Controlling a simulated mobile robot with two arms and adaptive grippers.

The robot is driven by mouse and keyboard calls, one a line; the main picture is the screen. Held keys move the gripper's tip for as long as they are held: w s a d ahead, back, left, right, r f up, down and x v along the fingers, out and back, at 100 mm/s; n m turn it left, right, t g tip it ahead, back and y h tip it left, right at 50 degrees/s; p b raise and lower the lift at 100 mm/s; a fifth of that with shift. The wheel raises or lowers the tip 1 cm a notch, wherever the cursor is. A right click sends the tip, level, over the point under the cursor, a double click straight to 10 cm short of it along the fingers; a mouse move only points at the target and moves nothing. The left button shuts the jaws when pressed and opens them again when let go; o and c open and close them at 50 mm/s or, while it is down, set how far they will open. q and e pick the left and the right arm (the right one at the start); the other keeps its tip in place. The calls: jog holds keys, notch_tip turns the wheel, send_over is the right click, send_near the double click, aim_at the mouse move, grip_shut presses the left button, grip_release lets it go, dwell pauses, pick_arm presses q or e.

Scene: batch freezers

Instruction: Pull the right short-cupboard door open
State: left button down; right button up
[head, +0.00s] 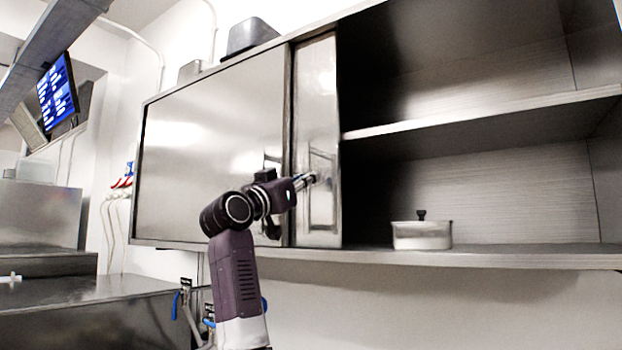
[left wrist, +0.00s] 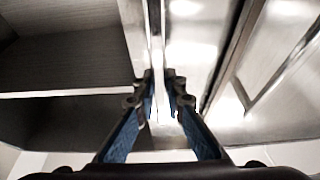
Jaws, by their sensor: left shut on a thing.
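The right cupboard door (head: 316,85) is a narrow steel panel in the head view. It sits slid mostly behind the wide left door (head: 215,150), and the right part of the cupboard stands open. A rectangular handle (head: 322,215) shows on the right door. My left gripper (head: 309,180) reaches this handle from the left. In the left wrist view my left gripper (left wrist: 163,84) has its fingers on both sides of a thin upright bright strip of the door, shut on it. The exact contact is partly hidden by the fingers. My right gripper is not in view.
A steel pot with a black knob (head: 422,235) stands on the open cupboard's bottom. A shelf (head: 480,113) crosses the opening above it. Metal containers (head: 250,36) stand on top of the cupboard. A steel counter (head: 85,290) and a wall screen (head: 57,92) are at left.

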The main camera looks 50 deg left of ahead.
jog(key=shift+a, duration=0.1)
pick_arm(q)
jog(key=c, duration=2)
grip_release()
jog(key=shift+s, duration=0.1)
jog(key=shift+o, duration=0.2)
jog(key=v, duration=1.2)
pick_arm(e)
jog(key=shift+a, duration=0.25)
pick_arm(q)
jog(key=shift+a, duration=0.1)
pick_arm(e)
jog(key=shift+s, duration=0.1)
